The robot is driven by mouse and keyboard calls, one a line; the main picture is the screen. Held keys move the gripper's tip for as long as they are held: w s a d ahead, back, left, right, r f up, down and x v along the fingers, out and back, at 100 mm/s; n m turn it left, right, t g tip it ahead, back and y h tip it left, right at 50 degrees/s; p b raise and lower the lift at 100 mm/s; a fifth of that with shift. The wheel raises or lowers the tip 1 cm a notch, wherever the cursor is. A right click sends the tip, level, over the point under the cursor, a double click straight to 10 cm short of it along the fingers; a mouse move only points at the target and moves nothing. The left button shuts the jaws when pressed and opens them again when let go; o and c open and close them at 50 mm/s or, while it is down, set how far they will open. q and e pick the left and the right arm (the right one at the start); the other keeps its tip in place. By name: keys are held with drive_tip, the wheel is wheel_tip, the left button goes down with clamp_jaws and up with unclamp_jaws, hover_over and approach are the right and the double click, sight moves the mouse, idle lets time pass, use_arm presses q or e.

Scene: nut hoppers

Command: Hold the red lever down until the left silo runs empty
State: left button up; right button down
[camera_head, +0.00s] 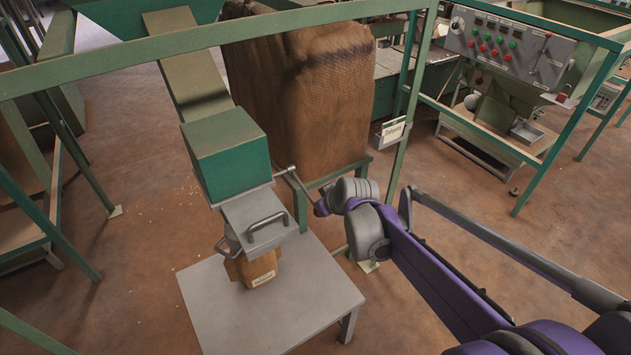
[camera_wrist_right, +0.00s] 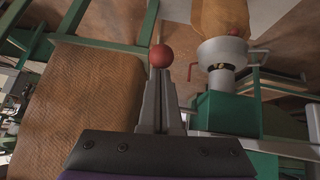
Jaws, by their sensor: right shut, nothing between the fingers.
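The lever's red ball knob (camera_wrist_right: 160,56) shows in the right wrist view, right at the tips of my right gripper (camera_wrist_right: 161,84). The fingers are shut with nothing between them; I cannot tell whether they touch the knob. In the head view the lever's grey rod (camera_head: 301,187) slopes down from the green hopper box (camera_head: 232,158) towards my right gripper (camera_head: 315,206), and the knob is hidden. Under the box, a grey outlet (camera_head: 255,219) sits over a brown paper bag (camera_head: 255,268). The silo's contents are not visible. My left gripper is out of view.
The bag stands on a grey table (camera_head: 325,302). A large brown sack (camera_head: 325,95) stands behind, right of the box. Green frame bars (camera_head: 215,37) cross above and beside the work area. A control panel (camera_head: 507,45) stands at the back right.

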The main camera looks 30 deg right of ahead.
wheel_tip(320, 180, down, 2)
drive_tip(key=shift+b, duration=0.4)
drive_tip(key=shift+f, duration=0.1)
drive_tip(key=shift+s+a+f, duration=0.15)
idle(7.2)
